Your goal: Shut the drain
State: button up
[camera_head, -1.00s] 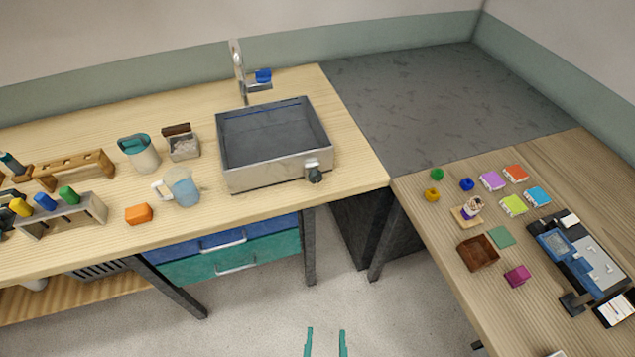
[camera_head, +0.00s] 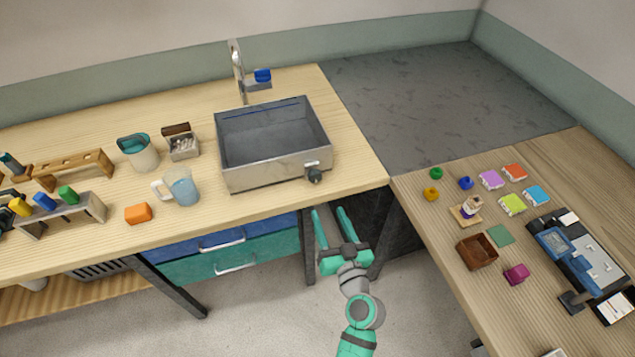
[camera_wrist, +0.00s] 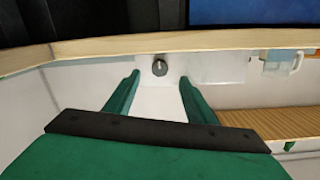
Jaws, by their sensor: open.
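A grey metal sink basin (camera_head: 265,178) stands on the wooden counter, with a small dark drain knob (camera_head: 314,176) on its front face near the right corner. In the wrist view the knob (camera_wrist: 159,67) shows beyond and between my fingers, on the pale front face. My gripper (camera_head: 328,211) is teal, open and empty. It is just in front of the counter edge, below and apart from the knob, with its fingers pointing toward the sink. I cannot tell from the knob whether the drain is open or shut.
The counter edge (camera_head: 350,198) lies between my gripper and the knob. A side table (camera_head: 450,290) with small items is at right.

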aim_at(316, 179)
jog(key=x, duration=0.4)
jog(key=r+x, duration=0.1)
jog(key=x, duration=0.7)
jog(key=shift+d+r, duration=0.1)
jog(key=shift+r, duration=0.3)
jog(key=shift+c, duration=0.3)
